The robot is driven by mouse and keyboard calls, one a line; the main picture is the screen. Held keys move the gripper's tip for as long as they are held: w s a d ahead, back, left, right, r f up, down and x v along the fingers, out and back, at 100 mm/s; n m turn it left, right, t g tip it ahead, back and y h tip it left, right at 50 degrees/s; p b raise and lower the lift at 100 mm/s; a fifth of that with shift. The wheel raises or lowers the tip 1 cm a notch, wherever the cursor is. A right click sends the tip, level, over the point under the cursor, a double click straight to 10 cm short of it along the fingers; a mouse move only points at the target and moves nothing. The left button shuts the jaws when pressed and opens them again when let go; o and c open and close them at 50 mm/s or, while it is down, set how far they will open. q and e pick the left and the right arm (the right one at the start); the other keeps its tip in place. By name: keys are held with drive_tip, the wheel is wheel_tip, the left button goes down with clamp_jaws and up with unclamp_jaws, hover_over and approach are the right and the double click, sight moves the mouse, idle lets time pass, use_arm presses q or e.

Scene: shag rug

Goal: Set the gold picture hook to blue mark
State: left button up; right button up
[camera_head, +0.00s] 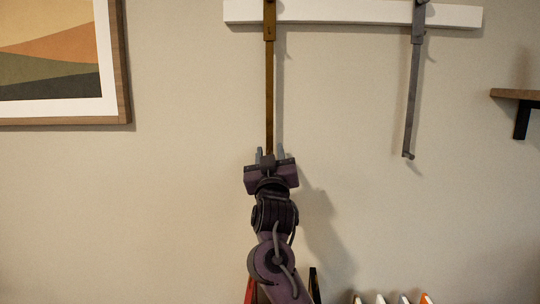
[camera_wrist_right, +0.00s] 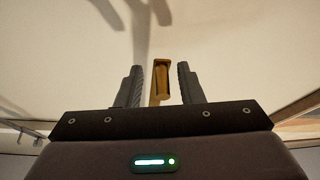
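The gold picture hook (camera_head: 269,95) is a long vertical rod hanging from the white rail (camera_head: 340,13) in the head view. My right gripper (camera_head: 269,153) is at the rod's lower end, reaching up from below. In the right wrist view, the gold hook's end (camera_wrist_right: 162,82) lies between the two fingers of my right gripper (camera_wrist_right: 160,76). A gap shows on each side of it, so the gripper is open around it and not closed on it. I cannot make out a blue mark in either view. My left gripper is not in view.
A grey hook rod (camera_head: 412,95) hangs from the same rail to the right. A framed picture (camera_head: 122,70) is on the wall at left, and a wooden shelf (camera_head: 515,94) at right. Several objects stand along the bottom edge. The wall between the rods is clear.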

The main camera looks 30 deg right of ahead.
drive_tip(key=shift+s+a+f, duration=0.15)
drive_tip(key=shift+s+f, duration=0.05)
drive_tip(key=shift+s, duration=0.1)
drive_tip(key=b+v, duration=0.3)
drive_tip(key=v, duration=0.4)
drive_tip(key=shift+b, duration=0.3)
drive_tip(key=shift+r, duration=0.1)
